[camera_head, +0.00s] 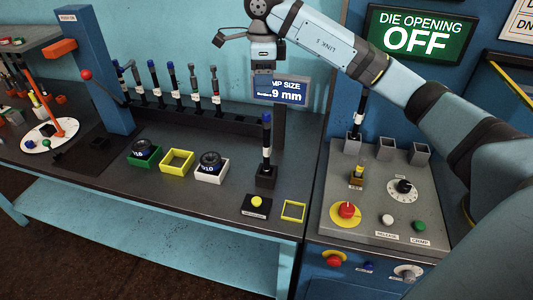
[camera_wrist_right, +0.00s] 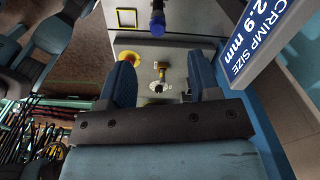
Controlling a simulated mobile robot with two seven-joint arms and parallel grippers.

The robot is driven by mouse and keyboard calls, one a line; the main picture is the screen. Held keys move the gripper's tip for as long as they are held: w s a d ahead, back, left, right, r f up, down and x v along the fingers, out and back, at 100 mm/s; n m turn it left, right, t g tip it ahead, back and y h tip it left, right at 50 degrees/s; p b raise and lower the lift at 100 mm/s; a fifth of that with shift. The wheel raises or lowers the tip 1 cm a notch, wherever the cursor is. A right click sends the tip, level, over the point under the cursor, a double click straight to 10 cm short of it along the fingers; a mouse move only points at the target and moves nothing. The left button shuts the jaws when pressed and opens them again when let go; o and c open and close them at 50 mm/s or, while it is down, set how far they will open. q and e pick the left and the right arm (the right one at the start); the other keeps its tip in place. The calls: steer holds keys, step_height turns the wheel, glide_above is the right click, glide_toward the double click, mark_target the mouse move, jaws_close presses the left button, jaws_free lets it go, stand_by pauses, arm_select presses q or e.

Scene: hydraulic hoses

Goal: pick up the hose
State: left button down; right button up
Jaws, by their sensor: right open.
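A short black hose with a blue top and a white label band (camera_head: 267,142) stands upright in a black holder near the right end of the bench. Several similar hoses (camera_head: 173,80) stand in a row in a black rack along the back. Another dark hose with a white band (camera_head: 359,112) stands at the crimp panel's grey slots. My right gripper (camera_head: 262,69) is above the bench in front of the crimp-size sign, open and empty. In the right wrist view its two blue fingers (camera_wrist_right: 160,78) are apart, and a blue-topped hose (camera_wrist_right: 157,22) shows beyond them. My left gripper is not in view.
The crimp-size sign (camera_head: 280,90) stands close to my right gripper. Green, yellow and white square trays (camera_head: 177,161) sit mid-bench. A yellow button box (camera_head: 257,203) and yellow frame (camera_head: 293,211) lie at the front. The crimp panel (camera_head: 375,215) stands at right.

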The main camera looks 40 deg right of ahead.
mark_target(266, 113)
step_height(266, 113, down, 6)
steer(key=shift+f+p, duration=0.2)
steer(key=shift+p, duration=0.15)
steer(key=f, duration=0.1)
steer(key=f+p, duration=0.1)
steer(key=f, duration=0.2)
steer(key=shift+s+d+f, duration=0.1)
steer(key=shift+s+d, duration=0.05)
steer(key=shift+s, duration=0.2)
steer(key=shift+f, duration=0.6)
jaws_close()
